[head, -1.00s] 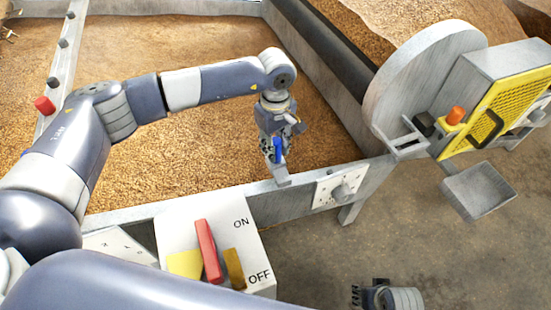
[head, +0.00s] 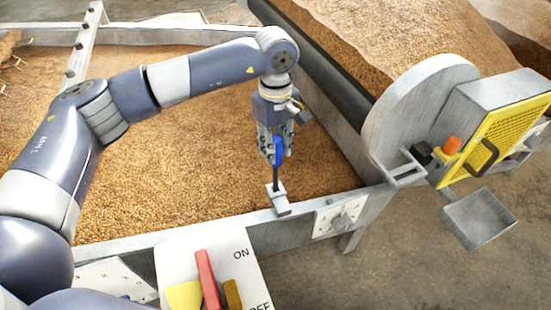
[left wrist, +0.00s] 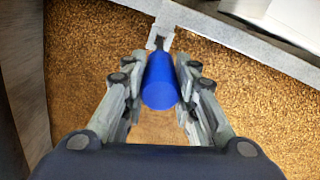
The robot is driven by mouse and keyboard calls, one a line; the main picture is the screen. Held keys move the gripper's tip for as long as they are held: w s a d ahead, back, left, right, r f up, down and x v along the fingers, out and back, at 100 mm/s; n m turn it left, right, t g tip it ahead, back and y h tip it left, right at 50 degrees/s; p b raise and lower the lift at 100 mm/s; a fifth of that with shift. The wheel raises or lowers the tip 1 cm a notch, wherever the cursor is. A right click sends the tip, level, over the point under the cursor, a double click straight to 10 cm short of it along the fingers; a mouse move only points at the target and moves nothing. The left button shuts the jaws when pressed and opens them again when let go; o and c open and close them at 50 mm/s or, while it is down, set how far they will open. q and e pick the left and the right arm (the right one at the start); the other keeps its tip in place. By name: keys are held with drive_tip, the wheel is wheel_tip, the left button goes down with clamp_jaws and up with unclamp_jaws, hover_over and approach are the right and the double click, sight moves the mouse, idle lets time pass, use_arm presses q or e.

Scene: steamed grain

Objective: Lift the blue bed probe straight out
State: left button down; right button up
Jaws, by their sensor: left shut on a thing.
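The blue bed probe (head: 278,150) has a blue handle and a thin dark shaft below it. My left gripper (head: 271,157) is shut on the blue handle and points down over the grain bed's front wall. The shaft reaches down to a small grey bracket (head: 278,200) on that wall, and its lower end is hidden there. In the left wrist view the blue handle (left wrist: 161,82) sits between the two fingers, with the bracket (left wrist: 155,38) beyond it. My right gripper is not in view.
Grain (head: 170,165) fills the bed behind the wall (head: 130,246). An ON/OFF switch box (head: 190,245) with a red lever stands at the front. A dial plate (head: 340,218) is right of the bracket. A grey wheel and yellow-grilled machine (head: 500,120) stand further right.

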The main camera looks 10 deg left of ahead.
use_arm(q)
wheel_tip(320, 180, up, 17)
drive_tip(key=p, duration=0.1)
drive_tip(key=shift+f, duration=0.2)
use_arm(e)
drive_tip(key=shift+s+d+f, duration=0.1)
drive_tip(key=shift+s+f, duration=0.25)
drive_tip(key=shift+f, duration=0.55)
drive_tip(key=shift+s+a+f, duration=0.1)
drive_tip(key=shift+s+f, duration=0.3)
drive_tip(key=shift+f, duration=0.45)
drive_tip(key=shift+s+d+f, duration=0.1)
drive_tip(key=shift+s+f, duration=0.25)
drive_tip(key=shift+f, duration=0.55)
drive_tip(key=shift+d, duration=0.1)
